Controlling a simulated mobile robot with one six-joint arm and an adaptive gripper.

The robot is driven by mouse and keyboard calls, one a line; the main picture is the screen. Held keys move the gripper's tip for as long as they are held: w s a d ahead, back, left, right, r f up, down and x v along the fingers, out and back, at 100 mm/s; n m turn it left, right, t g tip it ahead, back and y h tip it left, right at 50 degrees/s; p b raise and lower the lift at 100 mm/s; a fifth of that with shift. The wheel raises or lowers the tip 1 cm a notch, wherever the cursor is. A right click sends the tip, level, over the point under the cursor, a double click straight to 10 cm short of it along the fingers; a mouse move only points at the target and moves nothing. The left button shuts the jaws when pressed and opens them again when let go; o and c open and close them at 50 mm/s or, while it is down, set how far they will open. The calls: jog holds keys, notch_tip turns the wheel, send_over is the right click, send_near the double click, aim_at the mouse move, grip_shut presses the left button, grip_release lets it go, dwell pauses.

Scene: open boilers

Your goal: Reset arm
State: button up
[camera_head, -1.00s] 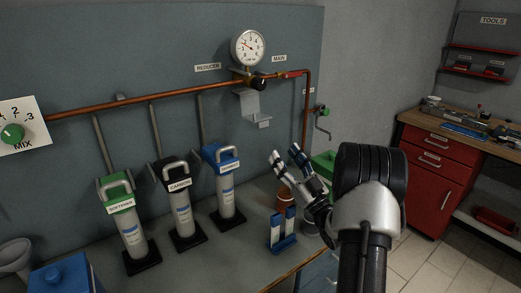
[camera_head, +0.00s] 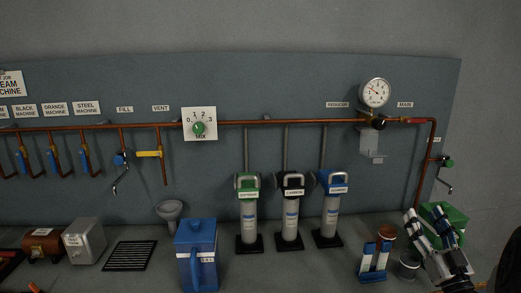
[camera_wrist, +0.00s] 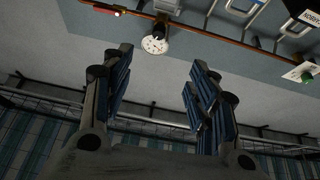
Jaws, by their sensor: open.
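My gripper (camera_head: 432,233) is at the lower right of the head view, in front of a green box at the right end of the bench. Its two fingers are apart with nothing between them. In the wrist view my gripper (camera_wrist: 158,85) shows both blue-padded fingers spread wide. Beyond them the picture is turned over, with the pressure gauge (camera_wrist: 155,45) and the copper pipe (camera_wrist: 210,32) at the top. Most of my arm is out of the head view, past the lower right corner.
Three filter cartridges, green (camera_head: 249,215), black (camera_head: 291,215) and blue (camera_head: 331,210), stand on the bench. A blue jug (camera_head: 196,255), a blue-and-white holder (camera_head: 375,260), a grey cup (camera_head: 408,266) and the green box (camera_head: 457,224) are also there. A valve handle (camera_head: 444,182) sticks out above the box.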

jog(key=w+a+r+m+g+h, duration=0.1)
jog(key=w+a+r+g+h, duration=0.1)
jog(key=a+r+g, duration=0.3)
jog(key=w+a+g+h, duration=0.2)
jog(key=a+g, duration=0.1)
jog(key=a, duration=0.4)
jog(key=s+a+f+g+y, duration=0.1)
jog(key=s+a+f+g, duration=0.2)
jog(key=s+a, duration=0.3)
jog(key=s+a+f+g+y, duration=0.1)
jog(key=s+a+f+g, duration=0.2)
jog(key=s+a, duration=0.4)
jog(key=s+a+f+g+y, duration=0.1)
jog(key=s+a+f+g, duration=0.2)
jog(key=s, duration=1.7)
jog(key=a+g, duration=0.2)
jog(key=a, duration=0.2)
jog(key=shift+s+n+y, duration=0.3)
jog(key=shift+s, duration=0.05)
jog(key=shift+c, duration=0.3)
